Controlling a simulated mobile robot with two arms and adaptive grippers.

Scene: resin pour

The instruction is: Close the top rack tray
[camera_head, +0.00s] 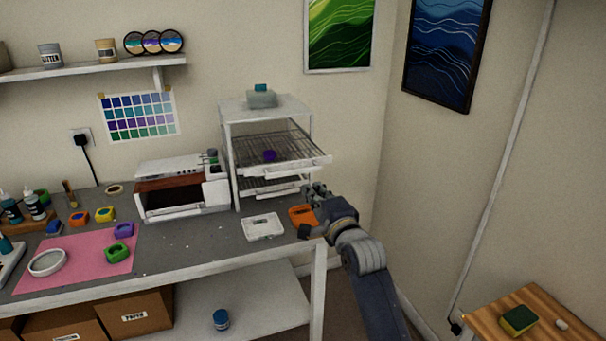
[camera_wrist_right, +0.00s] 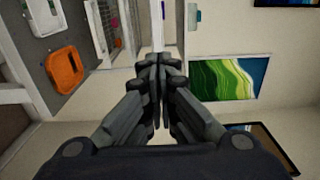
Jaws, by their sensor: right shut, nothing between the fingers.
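The white rack (camera_head: 228,150) stands at the right end of the workbench. Its top tray (camera_head: 290,147) is pulled out toward the front right and holds a small purple piece (camera_head: 269,155). A lower tray (camera_head: 275,187) sits beneath it. My right gripper (camera_head: 312,189) is in front of the rack, below and near the top tray's front edge; its fingers are shut and empty. In the right wrist view the shut fingers (camera_wrist_right: 158,75) point at a white bar of the rack (camera_wrist_right: 158,25); I cannot tell if they touch it. My left gripper is not in view.
An orange tray (camera_head: 301,215) and a white scale-like device (camera_head: 263,227) lie on the bench by my right gripper. A white machine (camera_head: 215,193) stands left of the rack. A teal-lidded container (camera_head: 262,98) sits on the rack. A wooden table (camera_head: 490,322) is at lower right.

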